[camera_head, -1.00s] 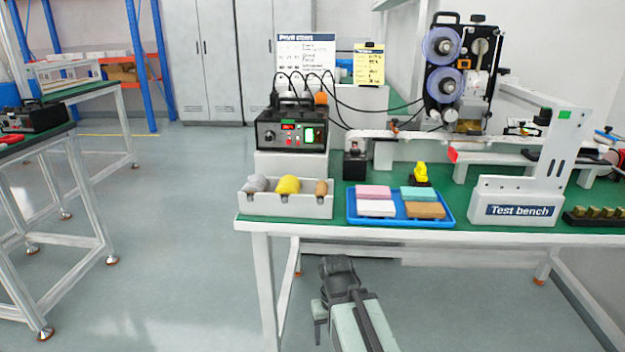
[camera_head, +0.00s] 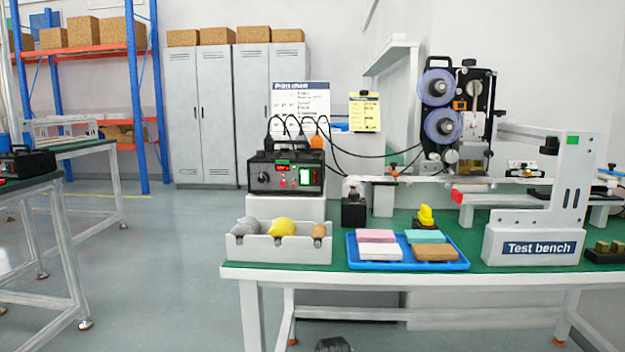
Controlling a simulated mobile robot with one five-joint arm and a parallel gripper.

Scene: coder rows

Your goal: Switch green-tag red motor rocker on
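A black control box (camera_head: 286,175) stands on a white block at the left end of the bench. A green tag (camera_head: 284,162) sits on its top front edge. Its front face has a dark knob, a small red display (camera_head: 283,169), small red controls (camera_head: 283,182) and a green lit element (camera_head: 305,177) at the right. Which of these is the red motor rocker, and its position, are too small to tell. My gripper (camera_head: 333,345) barely shows at the bottom edge, below the bench and well away from the box; its fingers cannot be made out.
A white bin (camera_head: 278,250) with rolls and a blue tray (camera_head: 361,265) of coloured blocks stand along the front edge of the green bench (camera_head: 340,245). Cables arch behind the box. A reel machine (camera_head: 455,115) and a Test bench frame (camera_head: 535,245) stand right. Floor is open left.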

